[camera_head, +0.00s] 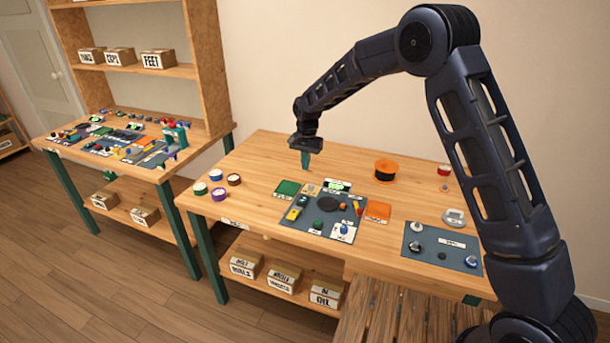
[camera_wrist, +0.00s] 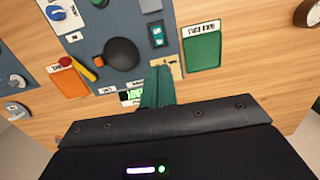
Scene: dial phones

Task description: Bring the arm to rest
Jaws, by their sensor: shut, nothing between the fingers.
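My gripper (camera_head: 305,158) is in the air over the back part of the near wooden table (camera_head: 260,155), with its green fingers pointing down. My arm arches from the lower right of the head view up and over to the left. In the wrist view my gripper (camera_wrist: 160,72) shows its green fingers together, with nothing between them. Behind the fingers lie a grey-blue mat (camera_wrist: 165,12), a black round dish-like part (camera_wrist: 121,54) and a green pad (camera_wrist: 202,47). The fingers cover part of a small lit green display (camera_wrist: 131,97).
The grey-blue mat (camera_head: 295,214) holds several knobs and switches. A second mat (camera_head: 420,255) lies at the right. An orange spool (camera_head: 385,170) stands behind. Several round tins, including a purple one (camera_head: 219,194), sit at the left. Another table (camera_head: 70,150) with shelves stands further left.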

